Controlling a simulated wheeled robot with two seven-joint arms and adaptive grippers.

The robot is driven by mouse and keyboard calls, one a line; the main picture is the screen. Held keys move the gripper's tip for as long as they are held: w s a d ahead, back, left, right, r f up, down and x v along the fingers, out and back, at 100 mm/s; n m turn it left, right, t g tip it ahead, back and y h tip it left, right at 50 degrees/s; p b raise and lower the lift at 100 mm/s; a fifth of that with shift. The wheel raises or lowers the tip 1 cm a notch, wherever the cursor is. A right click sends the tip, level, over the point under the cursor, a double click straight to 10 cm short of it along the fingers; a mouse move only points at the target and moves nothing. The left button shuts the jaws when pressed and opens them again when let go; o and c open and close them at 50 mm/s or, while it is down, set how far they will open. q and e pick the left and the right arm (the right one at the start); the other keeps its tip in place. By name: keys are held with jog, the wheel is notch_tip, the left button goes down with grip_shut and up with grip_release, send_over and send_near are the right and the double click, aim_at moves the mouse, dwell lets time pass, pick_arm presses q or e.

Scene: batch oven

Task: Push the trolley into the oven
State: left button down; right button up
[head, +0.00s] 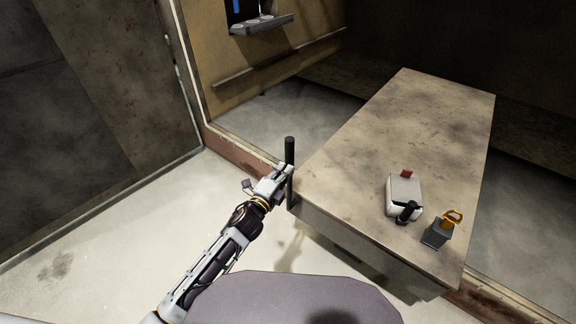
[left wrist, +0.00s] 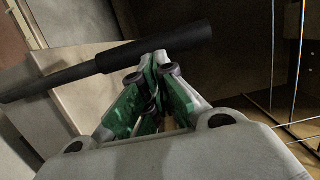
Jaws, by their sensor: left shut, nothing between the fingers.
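The trolley (head: 400,140) is a long, box-like cart with a flat, stained top. Its far part lies beyond the oven's sill and its near end sticks out on my side. A black upright handle (head: 289,152) stands at its near left corner; in the left wrist view the dark bar (left wrist: 110,62) crosses just beyond my fingertips. The oven (head: 225,65) has tan and dark walls around the opening. My left gripper (head: 284,172) is shut and empty, right at the handle; I cannot tell whether it touches. My right gripper is not in view.
On the trolley's near end sit a white box (head: 404,190) with red and black parts and a grey block (head: 437,234) with a yellow loop. A reddish-brown sill (head: 228,148) crosses the floor. Light floor (head: 110,235) is clear at left, beside a dark panel (head: 80,100).

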pick_arm(q)
jog(key=shift+x, duration=1.45)
jog(key=shift+w+d, duration=0.1)
jog(key=shift+w, duration=0.05)
